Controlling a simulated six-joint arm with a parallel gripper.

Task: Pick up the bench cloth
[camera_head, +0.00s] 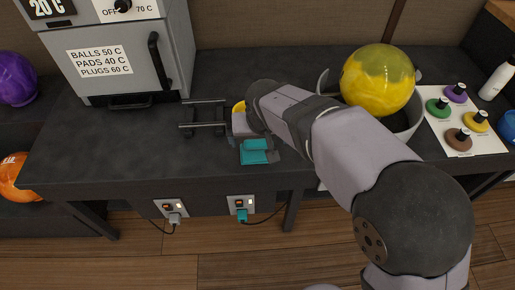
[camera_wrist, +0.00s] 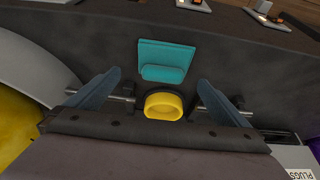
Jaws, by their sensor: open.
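The teal bench cloth (camera_head: 254,156) lies on the dark bench near its front edge, with a raised strip along one side. In the wrist view the cloth (camera_wrist: 163,55) is in the upper middle, beyond the fingertips and in line with the gap between them. My gripper (camera_head: 254,144) is open and low over the bench at the cloth, partly covering it in the head view. In the wrist view its fingers (camera_wrist: 159,78) are spread wide with no cloth between them. I cannot tell the exact height of the fingers above the bench.
A yellow round piece (camera_wrist: 163,104) shows near the fingers. A dark rack (camera_head: 204,118) stands left of my gripper. A grey oven (camera_head: 120,55) is at the back left. A yellow ball (camera_head: 378,80) sits in a bowl to the right, near a panel of coloured knobs (camera_head: 460,118).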

